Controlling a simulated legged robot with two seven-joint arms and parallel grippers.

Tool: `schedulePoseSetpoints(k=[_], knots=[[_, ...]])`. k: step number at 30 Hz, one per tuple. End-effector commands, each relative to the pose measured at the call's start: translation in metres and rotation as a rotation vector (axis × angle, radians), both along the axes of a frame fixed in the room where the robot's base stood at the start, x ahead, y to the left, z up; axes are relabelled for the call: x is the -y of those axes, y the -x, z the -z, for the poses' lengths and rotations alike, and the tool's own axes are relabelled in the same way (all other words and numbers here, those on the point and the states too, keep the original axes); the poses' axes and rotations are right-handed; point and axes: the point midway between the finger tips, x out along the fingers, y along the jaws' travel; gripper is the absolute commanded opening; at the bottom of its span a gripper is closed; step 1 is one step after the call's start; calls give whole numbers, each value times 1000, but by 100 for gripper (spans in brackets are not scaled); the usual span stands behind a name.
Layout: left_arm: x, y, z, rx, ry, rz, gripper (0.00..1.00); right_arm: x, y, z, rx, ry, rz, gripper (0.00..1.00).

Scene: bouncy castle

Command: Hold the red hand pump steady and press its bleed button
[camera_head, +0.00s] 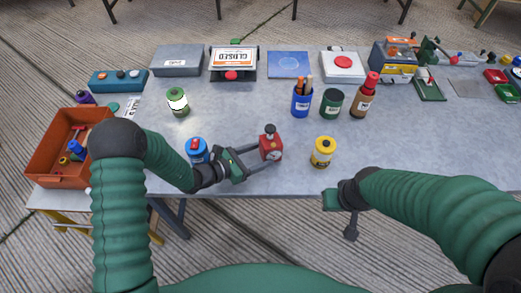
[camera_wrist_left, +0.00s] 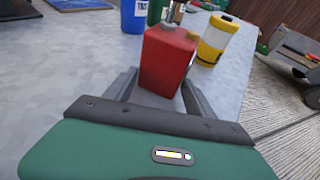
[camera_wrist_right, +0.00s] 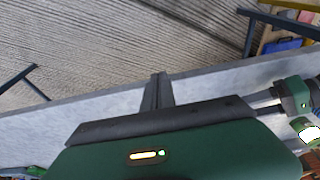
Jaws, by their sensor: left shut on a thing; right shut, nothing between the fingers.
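The red hand pump (camera_head: 271,146) stands upright near the table's front edge, with a dark knob on top and a pale round face on its side. My left gripper (camera_head: 264,155) is shut on the pump's body, one finger on each side. In the left wrist view the red pump body (camera_wrist_left: 167,60) sits between the fingers, its top cut off by the frame. I cannot make out the bleed button for certain. My right gripper (camera_head: 342,197) is just off the table's front edge. In the right wrist view its fingers (camera_wrist_right: 158,85) are together and empty.
A yellow jar (camera_head: 323,153) stands right of the pump; a blue jar (camera_head: 198,150) stands left of it. Behind are a blue pen cup (camera_head: 302,102), a green jar (camera_head: 332,103) and a brown bottle (camera_head: 363,100). An orange crate (camera_head: 50,176) is at the left. The table's right front is clear.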

Motion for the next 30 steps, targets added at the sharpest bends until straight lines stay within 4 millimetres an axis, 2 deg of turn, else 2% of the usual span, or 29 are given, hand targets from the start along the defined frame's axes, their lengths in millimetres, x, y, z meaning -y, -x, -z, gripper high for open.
schedulePoseSetpoints(k=[15,18,20,23,27,30], knots=[[0,0,0,1,1,0,40,0,0,0,0,0,0,0],[0,0,0,1,1,0,40,-2,-5,-3,4,-1,-2,0],[0,0,0,1,1,0,40,-8,-17,-10,8,-2,-9,0],[0,0,0,1,1,0,40,-28,-54,-31,16,-4,-21,0],[0,-1,-1,1,1,0,40,-75,-112,-78,27,-4,-30,0],[0,0,0,1,1,0,40,-111,-141,-112,37,-1,-26,0]])
